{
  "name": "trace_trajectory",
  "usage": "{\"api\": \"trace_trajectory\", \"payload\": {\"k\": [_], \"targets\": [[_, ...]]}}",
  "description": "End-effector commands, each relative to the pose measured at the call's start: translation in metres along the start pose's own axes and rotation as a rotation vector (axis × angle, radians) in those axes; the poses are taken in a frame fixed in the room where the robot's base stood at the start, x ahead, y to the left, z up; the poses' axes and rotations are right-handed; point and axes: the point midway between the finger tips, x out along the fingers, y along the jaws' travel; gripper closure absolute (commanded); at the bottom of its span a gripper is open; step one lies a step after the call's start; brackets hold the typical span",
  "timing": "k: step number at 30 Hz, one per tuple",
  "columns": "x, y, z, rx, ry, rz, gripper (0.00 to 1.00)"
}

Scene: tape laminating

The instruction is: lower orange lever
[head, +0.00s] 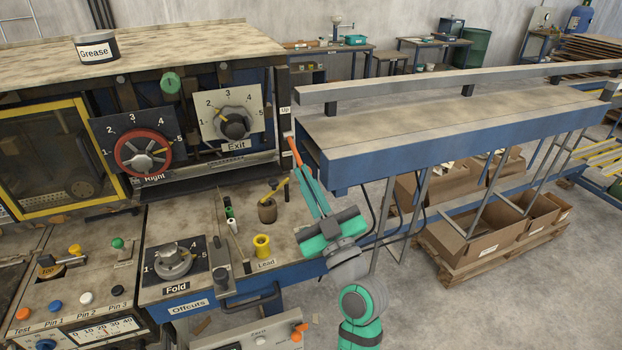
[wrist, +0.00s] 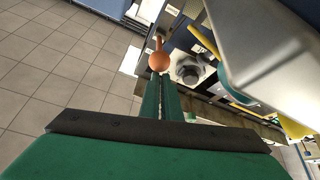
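The orange lever (head: 295,150) stands at the right end of the machine, beside the corner of the long table. In the wrist view its round orange knob (wrist: 159,62) and thin stem show right at my fingertips. My gripper (head: 304,172) reaches up and left to the lever, its green fingers close together. In the wrist view my gripper (wrist: 160,82) looks shut, with only a thin line between the fingers. The knob looks wider than that gap and sits at the tips, not visibly between them. I cannot tell whether they touch.
The long blue-edged table (head: 335,175) lies close right of my fingers. A yellow spool (head: 262,246) and a brown pot (head: 267,210) stand left of my gripper. The Exit dial (head: 234,123) is on the panel. Open floor lies at the lower right.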

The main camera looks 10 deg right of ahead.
Motion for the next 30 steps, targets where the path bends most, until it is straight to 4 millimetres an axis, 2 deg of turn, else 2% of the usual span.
{"api": "trace_trajectory", "payload": {"k": [1, 11, 14, 21, 30], "targets": [[-0.003, -0.001, 0.016, 0.007, -0.032, -0.003, 1.00], [-0.003, 0.000, 0.013, 0.004, -0.031, -0.001, 1.00], [-0.001, 0.000, 0.004, 0.003, -0.027, -0.001, 1.00], [0.005, -0.002, -0.036, -0.002, -0.004, -0.002, 1.00], [-0.038, -0.004, -0.019, 0.001, -0.006, 0.003, 1.00]]}}
